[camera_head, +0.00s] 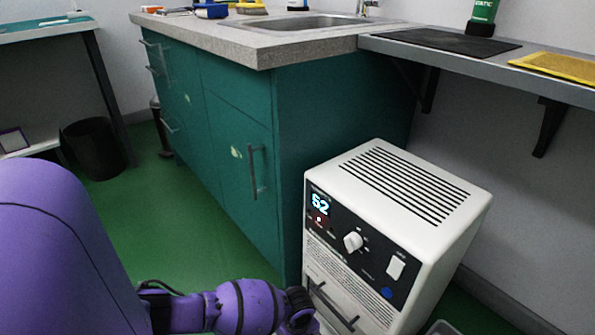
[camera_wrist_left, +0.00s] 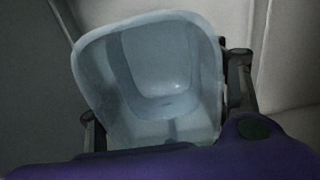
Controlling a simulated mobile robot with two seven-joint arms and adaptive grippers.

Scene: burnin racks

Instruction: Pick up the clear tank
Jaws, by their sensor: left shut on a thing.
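The clear tank (camera_wrist_left: 165,65) fills the middle of the left wrist view, a pale, bluish, see-through open box with rounded corners. I look into its hollow inside. My left gripper (camera_wrist_left: 165,100) has one dark finger on each side of the tank and is shut on it. In the head view my purple left arm comes in from the left and ends low by the white dehumidifier (camera_head: 400,215). My right gripper is in neither view.
The dehumidifier's lit display reads 52, above a dark handle low on its front. A teal cabinet (camera_head: 235,150) with a sink stands behind. A wall shelf (camera_head: 480,62) juts out at right. A black bin (camera_head: 95,148) stands at left. Green floor (camera_head: 190,225) is open between.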

